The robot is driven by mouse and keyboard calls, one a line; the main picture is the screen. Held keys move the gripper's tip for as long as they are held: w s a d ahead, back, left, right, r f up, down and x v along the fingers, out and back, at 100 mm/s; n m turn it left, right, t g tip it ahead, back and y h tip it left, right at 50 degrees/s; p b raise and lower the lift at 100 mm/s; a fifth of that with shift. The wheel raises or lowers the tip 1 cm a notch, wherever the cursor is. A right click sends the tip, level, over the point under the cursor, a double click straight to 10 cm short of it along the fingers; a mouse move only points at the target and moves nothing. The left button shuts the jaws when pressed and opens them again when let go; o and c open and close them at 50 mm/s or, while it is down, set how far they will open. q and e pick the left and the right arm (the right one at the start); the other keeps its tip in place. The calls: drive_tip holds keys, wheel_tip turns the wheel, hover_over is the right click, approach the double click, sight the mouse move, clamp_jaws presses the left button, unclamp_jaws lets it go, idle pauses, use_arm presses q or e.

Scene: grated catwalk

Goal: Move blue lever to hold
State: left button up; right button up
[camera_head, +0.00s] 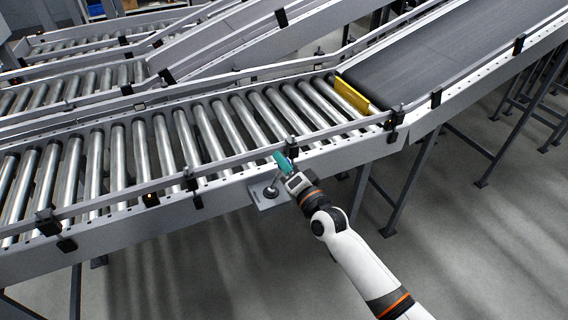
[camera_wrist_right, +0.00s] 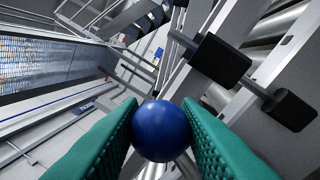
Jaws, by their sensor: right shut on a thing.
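The blue lever's round knob (camera_wrist_right: 160,131) shows in the right wrist view, between the two green textured fingers of my right gripper (camera_wrist_right: 161,135). The fingers touch it on both sides. In the head view my right gripper (camera_head: 283,162) is at the lever's grey base plate (camera_head: 267,194), which is fixed to the near side of the roller conveyor. A short dark shaft stands on the plate. The knob is hidden by the gripper in the head view, and the hold mark cannot be read. My left gripper is not in view.
The roller conveyor (camera_head: 130,155) with its side rails runs behind my right gripper. A yellow plate (camera_head: 352,96) stands where the rollers meet the dark belt (camera_head: 440,55). Black brackets (camera_wrist_right: 220,62) are close by in the right wrist view. The grey floor (camera_head: 230,270) in front is clear.

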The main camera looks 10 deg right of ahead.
drive_tip(key=o, duration=0.9)
drive_tip(key=v, duration=1.2)
drive_tip(key=shift+b, duration=0.3)
drive_tip(key=s+d+f+n+g+h+p, duration=0.1)
drive_tip(key=s+d+f+g+h, duration=0.15)
drive_tip(key=f, duration=0.75)
drive_tip(key=s+d+f+n+g+h, duration=0.15)
drive_tip(key=s+f, duration=0.25)
drive_tip(key=f, duration=0.7)
drive_tip(key=s+d+f+n+g+h+p, duration=0.1)
drive_tip(key=s+d+f+g, duration=0.2)
drive_tip(key=f, duration=0.7)
drive_tip(key=s+d+f+n+g+h, duration=0.1)
drive_tip(key=s+f+n+g, duration=0.1)
drive_tip(key=s+f, duration=0.4)
drive_tip(key=s+d+f+n+g+h+p, duration=0.1)
drive_tip(key=s+f+g, duration=0.3)
drive_tip(key=s, duration=1.3)
drive_tip(key=s+d+f+n+g, duration=0.2)
drive_tip(key=s+f+g, duration=0.1)
drive_tip(key=s+f, duration=0.5)
drive_tip(key=shift+s+d+f+n+g+h+p, duration=0.1)
drive_tip(key=shift+s+d+n+g+h+p, duration=0.1)
drive_tip(key=shift+s, duration=0.7)
drive_tip(key=shift+s+d+f+n+g+h+p, duration=0.1)
drive_tip(key=shift+s+n+g+h+p, duration=0.1)
drive_tip(key=shift+s, duration=0.75)
